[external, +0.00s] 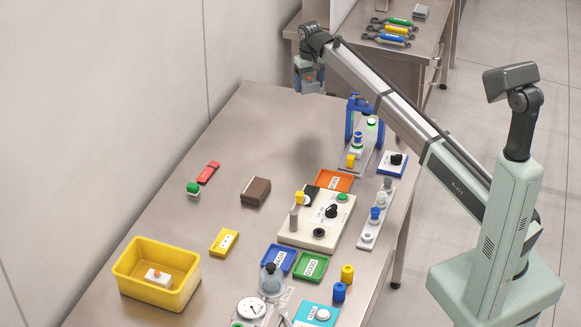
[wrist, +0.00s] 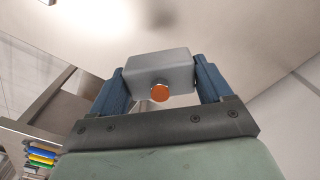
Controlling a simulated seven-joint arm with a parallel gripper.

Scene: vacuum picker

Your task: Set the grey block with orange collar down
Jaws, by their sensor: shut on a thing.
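The grey block with orange collar (wrist: 160,70) is between the two blue fingers of my gripper (wrist: 158,88) in the wrist view. Its orange round part faces the camera. In the external view my gripper (external: 308,82) is high over the far end of the steel table (external: 262,115), and the block is too small there to make out clearly. My gripper is shut on the block and holds it clear of the tabletop. A soft dark shadow lies on the table below.
The far left of the table is bare. A blue frame stand (external: 351,118), an orange tray (external: 334,181), a brown box (external: 255,191), a red tool (external: 208,172) and a cream control panel (external: 316,218) stand nearer. A yellow bin (external: 125,272) is at the front left.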

